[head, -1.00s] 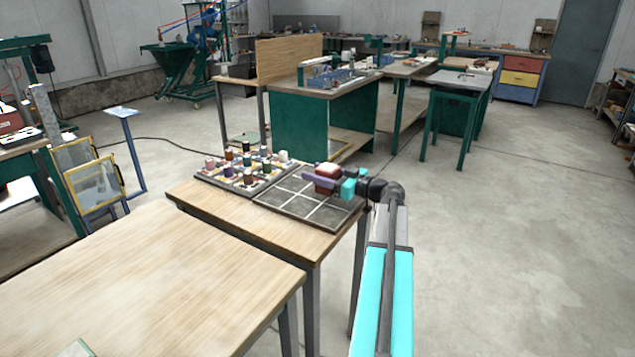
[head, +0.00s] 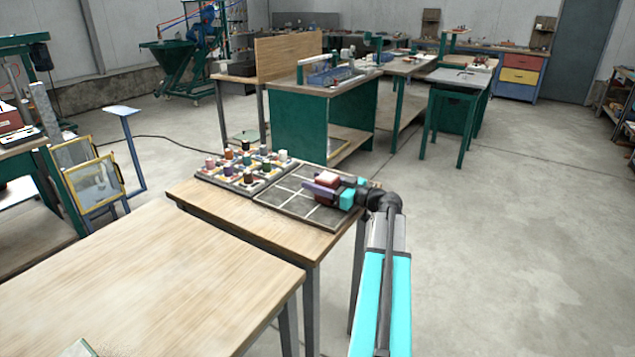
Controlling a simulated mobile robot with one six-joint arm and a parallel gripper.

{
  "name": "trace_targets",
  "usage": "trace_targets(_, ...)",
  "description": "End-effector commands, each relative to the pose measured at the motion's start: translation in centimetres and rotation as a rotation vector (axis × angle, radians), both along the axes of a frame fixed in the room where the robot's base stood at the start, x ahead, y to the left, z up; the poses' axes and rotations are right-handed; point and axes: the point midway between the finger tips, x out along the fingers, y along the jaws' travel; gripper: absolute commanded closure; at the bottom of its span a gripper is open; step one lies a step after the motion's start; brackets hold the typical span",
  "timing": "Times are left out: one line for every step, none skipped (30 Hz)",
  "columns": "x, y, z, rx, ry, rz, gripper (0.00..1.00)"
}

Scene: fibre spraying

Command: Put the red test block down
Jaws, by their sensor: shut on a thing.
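The fingers and the cyan part of my gripper hide some of the tray's right side.
A rack (head: 232,179) with several coloured pegs or bobbins stands directly left of the tray. A larger wooden table (head: 150,280) is in front, its top bare in the middle. A green-sided workbench (head: 300,122) stands behind. The floor to the right is clear.

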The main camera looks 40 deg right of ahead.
Motion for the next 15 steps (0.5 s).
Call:
trace_targets(0.01,0.01,0.13,0.000,-0.002,0.000,0.91)
trace_targets(0.01,0.01,0.14,0.000,-0.002,0.000,0.91)
trace_targets(0.02,0.01,0.13,0.000,-0.002,0.000,0.91)
trace_targets(0.02,0.01,0.10,0.000,-0.002,0.000,0.91)
trace_targets(0.01,0.02,0.05,0.000,-0.002,0.000,0.91)
trace_targets(0.01,0.02,-0.03,0.000,-0.002,0.000,0.91)
trace_targets(0.02,0.03,-0.06,0.000,-0.002,0.000,0.91)
trace_targets(0.02,0.03,-0.09,0.000,-0.002,0.000,0.91)
trace_targets(0.02,0.03,-0.13,0.000,-0.002,0.000,0.91)
trace_targets(0.02,0.03,-0.16,0.000,-0.002,0.001,0.91)
trace_targets(0.03,0.03,-0.19,0.000,-0.002,0.001,0.91)
trace_targets(0.03,0.03,-0.22,-0.001,0.000,0.001,0.47)
trace_targets(0.03,0.04,-0.20,-0.001,0.000,0.001,0.42)
trace_targets(0.03,0.04,-0.20,0.000,0.000,0.001,0.37)
trace_targets(0.03,0.04,-0.20,0.000,0.000,0.001,0.33)
